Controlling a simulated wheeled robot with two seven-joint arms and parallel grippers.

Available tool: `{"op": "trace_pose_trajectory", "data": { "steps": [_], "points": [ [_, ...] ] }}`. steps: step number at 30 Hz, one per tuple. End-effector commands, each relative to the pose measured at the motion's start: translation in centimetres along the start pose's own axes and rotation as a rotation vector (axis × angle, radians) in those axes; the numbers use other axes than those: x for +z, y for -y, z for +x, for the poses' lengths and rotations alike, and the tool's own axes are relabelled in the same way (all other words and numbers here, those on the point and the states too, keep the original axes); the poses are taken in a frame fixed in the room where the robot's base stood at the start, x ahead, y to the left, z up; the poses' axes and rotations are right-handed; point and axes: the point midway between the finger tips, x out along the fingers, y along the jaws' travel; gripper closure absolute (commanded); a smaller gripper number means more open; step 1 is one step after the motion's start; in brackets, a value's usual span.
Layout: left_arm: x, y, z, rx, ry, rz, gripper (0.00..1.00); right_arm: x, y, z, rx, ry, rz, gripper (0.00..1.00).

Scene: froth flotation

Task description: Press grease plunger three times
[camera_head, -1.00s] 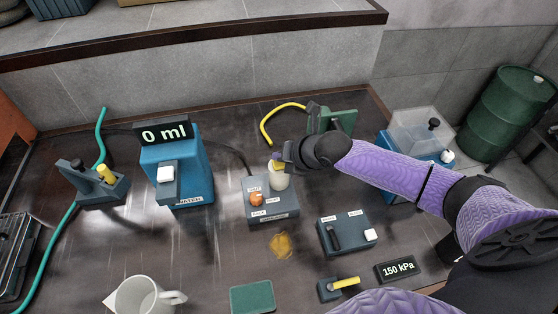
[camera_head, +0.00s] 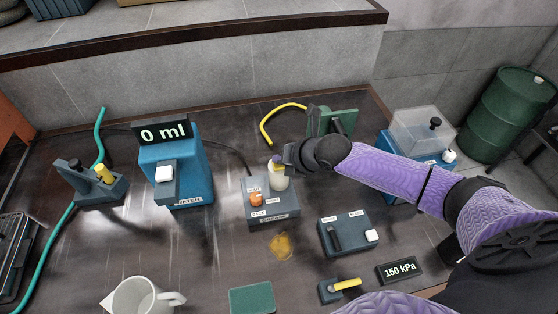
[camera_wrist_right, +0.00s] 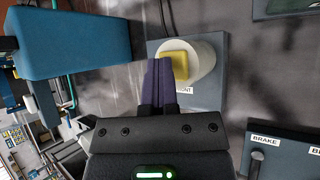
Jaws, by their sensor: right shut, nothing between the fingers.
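The grease unit is a grey-blue box (camera_head: 273,212) with an orange knob (camera_head: 256,199) and a white cylinder (camera_head: 280,182) topped by a yellow plunger cap (camera_head: 274,169). In the right wrist view the yellow cap (camera_wrist_right: 179,62) sits on the round white cylinder (camera_wrist_right: 207,62). My right gripper (camera_head: 279,159) is shut and empty, its dark fingers right at the cap. In the wrist view the purple fingers (camera_wrist_right: 158,80) overlap the cap's left edge; I cannot tell whether they touch it. My left gripper is not in view.
A blue water dispenser (camera_head: 186,175) with a "0 ml" display (camera_head: 164,133) stands to the left. A white mug (camera_head: 140,298) is at the front left. A brake box (camera_head: 345,233) and a "150 kPa" display (camera_head: 399,269) are to the right. A yellow spill (camera_head: 282,246) lies in front.

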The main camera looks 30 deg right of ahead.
Motion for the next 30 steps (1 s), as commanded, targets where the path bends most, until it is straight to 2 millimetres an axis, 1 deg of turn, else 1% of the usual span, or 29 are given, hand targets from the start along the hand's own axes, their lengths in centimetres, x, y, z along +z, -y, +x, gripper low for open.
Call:
{"op": "trace_pose_trajectory", "data": {
  "steps": [7, 16, 26, 30],
  "points": [
    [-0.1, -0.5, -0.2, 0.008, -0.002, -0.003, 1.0, 0.1, -0.1, -0.2, -0.001, -0.001, 0.0, 1.0],
    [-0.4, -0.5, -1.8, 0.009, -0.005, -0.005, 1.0, 1.0, -1.0, -1.4, -0.001, -0.001, 0.0, 1.0],
    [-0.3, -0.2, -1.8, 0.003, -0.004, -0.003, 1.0, 1.0, -1.0, -1.4, 0.0, -0.001, 0.0, 1.0],
    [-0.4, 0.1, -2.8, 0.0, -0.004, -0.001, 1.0, 1.6, -1.6, -2.1, 0.0, 0.001, -0.001, 1.0]
  ]
}}
